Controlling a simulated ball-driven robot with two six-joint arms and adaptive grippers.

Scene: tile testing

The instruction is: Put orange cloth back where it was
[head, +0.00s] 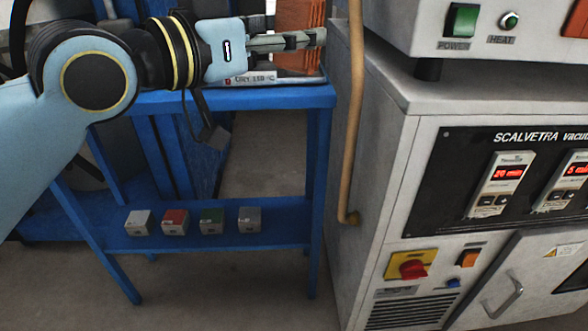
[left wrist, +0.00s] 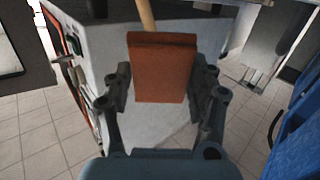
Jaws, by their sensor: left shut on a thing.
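The orange cloth (left wrist: 162,75) is between the two fingers of my left gripper (left wrist: 162,88) in the left wrist view. It looks like a flat panel with a folded band along its upper edge. In the head view, the left gripper (head: 290,41) reaches right above the blue table, its fingers close together. An orange ribbed surface (head: 298,14) shows behind and above the fingers, probably the same cloth; its top is cut off by the frame. My right gripper is in neither view.
The blue table (head: 270,97) has a lower shelf with several small blocks (head: 175,222). A tan pipe (head: 355,120) runs down beside the grey vacuum oven cabinet (head: 375,150), just right of the gripper. A sign (head: 250,77) stands on the tabletop below the gripper.

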